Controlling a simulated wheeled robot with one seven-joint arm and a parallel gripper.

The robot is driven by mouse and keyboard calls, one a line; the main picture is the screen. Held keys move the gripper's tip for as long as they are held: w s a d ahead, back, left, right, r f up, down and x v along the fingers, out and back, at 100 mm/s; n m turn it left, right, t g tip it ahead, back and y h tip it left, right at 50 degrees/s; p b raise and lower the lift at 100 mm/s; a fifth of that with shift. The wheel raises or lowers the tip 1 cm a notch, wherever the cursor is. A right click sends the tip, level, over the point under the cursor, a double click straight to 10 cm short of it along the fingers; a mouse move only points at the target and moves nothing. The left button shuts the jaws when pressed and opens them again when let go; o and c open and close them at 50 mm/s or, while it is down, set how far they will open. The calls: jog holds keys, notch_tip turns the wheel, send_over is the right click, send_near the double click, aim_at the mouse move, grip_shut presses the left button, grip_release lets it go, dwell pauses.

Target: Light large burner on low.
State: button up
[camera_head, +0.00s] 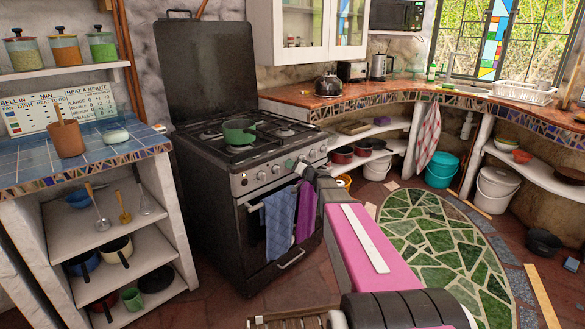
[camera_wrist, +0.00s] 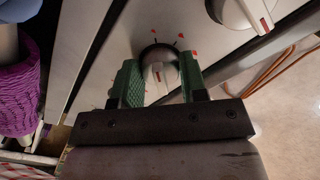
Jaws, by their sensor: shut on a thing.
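The dark stove (camera_head: 252,190) stands at the left, with a row of light knobs along its front panel. My gripper (camera_head: 298,164) is at the right part of that panel. In the wrist view my gripper (camera_wrist: 160,80) has its green fingers on either side of a round knob (camera_wrist: 158,73) and is shut on it. The knob's light pointer bar shows between the fingers, and red marks lie on the panel just beyond. Another knob (camera_wrist: 243,12) is at the upper right. A green pot (camera_head: 240,132) sits on the cooktop. I cannot make out a flame.
A blue towel (camera_head: 279,222) and a purple towel (camera_head: 308,211) hang on the oven front, close to my arm. A tiled counter (camera_head: 60,160) stands left of the stove. The green mosaic floor (camera_head: 440,245) to the right is open.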

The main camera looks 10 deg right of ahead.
dwell(0.3)
jog(key=o, duration=0.9)
jog(key=v, duration=1.1)
grip_shut()
dwell(1.1)
